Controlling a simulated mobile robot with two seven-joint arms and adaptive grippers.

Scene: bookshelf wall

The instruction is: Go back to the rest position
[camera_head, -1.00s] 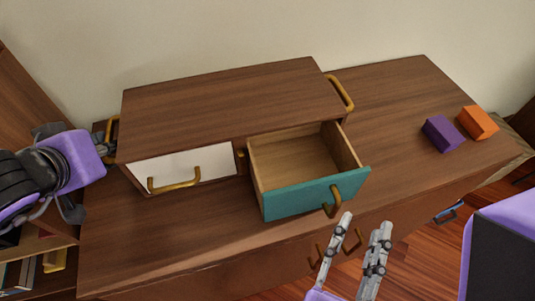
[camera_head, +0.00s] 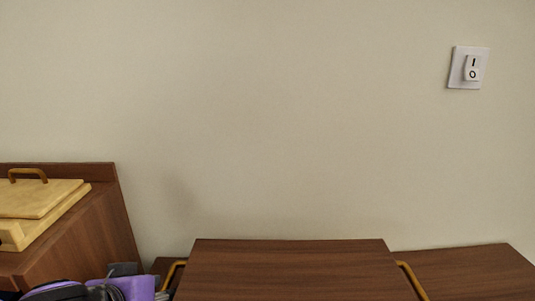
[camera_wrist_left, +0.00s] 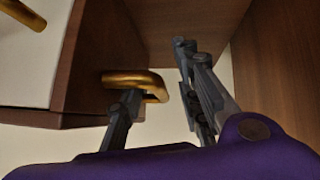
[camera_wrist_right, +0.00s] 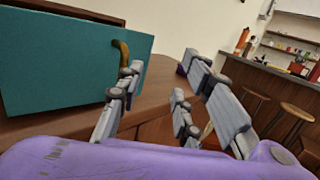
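The wooden drawer box (camera_head: 290,272) shows only its top at the bottom of the head view, with gold side handles (camera_head: 411,280). In the left wrist view, my left gripper (camera_wrist_left: 155,100) is open at a gold side handle (camera_wrist_left: 135,80), which reaches between its fingers; I cannot tell whether they touch. The left gripper's purple body also shows at the head view's bottom left. In the right wrist view, my right gripper (camera_wrist_right: 160,100) is open and empty in front of the teal drawer front (camera_wrist_right: 60,65), near its gold handle (camera_wrist_right: 122,52). It is outside the head view.
A wooden cabinet (camera_head: 95,225) with a pale lidded box (camera_head: 45,198) stands at left in the head view. A white switch (camera_head: 468,68) is on the bare wall. The right wrist view shows stools (camera_wrist_right: 295,112) and a counter (camera_wrist_right: 255,75) farther off.

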